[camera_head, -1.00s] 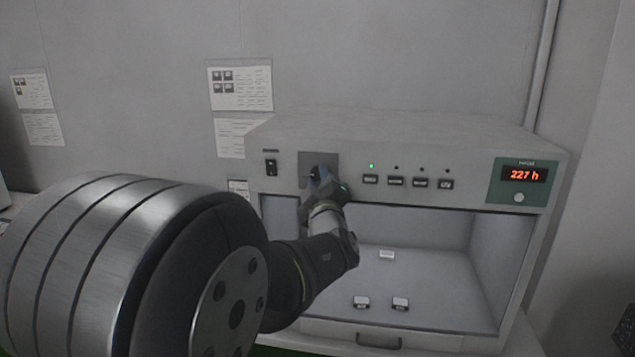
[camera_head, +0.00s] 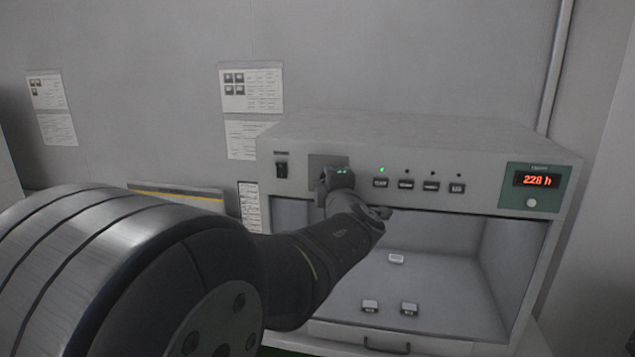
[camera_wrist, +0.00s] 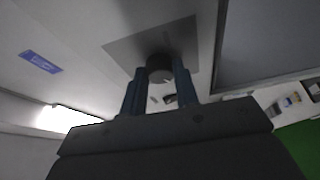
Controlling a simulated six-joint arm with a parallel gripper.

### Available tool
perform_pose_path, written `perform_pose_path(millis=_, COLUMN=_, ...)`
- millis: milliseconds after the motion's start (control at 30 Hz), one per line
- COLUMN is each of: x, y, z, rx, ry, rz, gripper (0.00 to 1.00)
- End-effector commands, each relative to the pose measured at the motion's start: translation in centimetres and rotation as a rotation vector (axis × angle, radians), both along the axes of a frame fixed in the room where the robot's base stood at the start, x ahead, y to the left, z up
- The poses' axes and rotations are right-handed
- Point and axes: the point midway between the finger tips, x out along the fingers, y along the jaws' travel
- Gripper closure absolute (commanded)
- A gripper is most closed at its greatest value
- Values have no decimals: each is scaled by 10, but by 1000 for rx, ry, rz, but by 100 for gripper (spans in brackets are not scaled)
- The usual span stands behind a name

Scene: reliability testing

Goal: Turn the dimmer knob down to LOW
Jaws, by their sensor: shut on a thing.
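The dimmer knob (camera_wrist: 159,66) is a dark round knob on a grey square plate (camera_wrist: 122,48), seen in the wrist view. My gripper (camera_wrist: 160,78) has its two blue fingers on either side of the knob and is shut on it. In the head view my gripper (camera_head: 335,182) is at the plate (camera_head: 322,160) on the upper left of the cabinet front and hides the knob. The knob's pointer and the LOW mark cannot be made out.
A rocker switch (camera_head: 282,171) is left of the plate. Several buttons (camera_head: 381,183) and a lit green lamp are to its right. A display (camera_head: 538,181) reads 228 h. Small blocks (camera_head: 396,259) lie in the open chamber below.

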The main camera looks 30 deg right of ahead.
Motion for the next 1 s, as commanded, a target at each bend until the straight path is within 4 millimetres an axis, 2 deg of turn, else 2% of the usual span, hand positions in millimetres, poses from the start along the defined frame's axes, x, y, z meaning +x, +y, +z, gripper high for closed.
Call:
perform_pose_path(millis=433, x=0, y=0, z=0, rx=-6, ry=8, rz=0, gripper=95)
perform_pose_path(millis=467, x=0, y=0, z=0, rx=-7, ry=7, rz=0, gripper=68)
perform_pose_path(millis=567, x=0, y=0, z=0, rx=-6, ry=7, rz=0, gripper=51)
perform_pose_path(millis=867, x=-1, y=1, z=0, rx=-6, ry=7, rz=0, gripper=51)
perform_pose_path(millis=1000, x=-12, y=5, z=1, rx=-8, ry=5, rz=0, gripper=51)
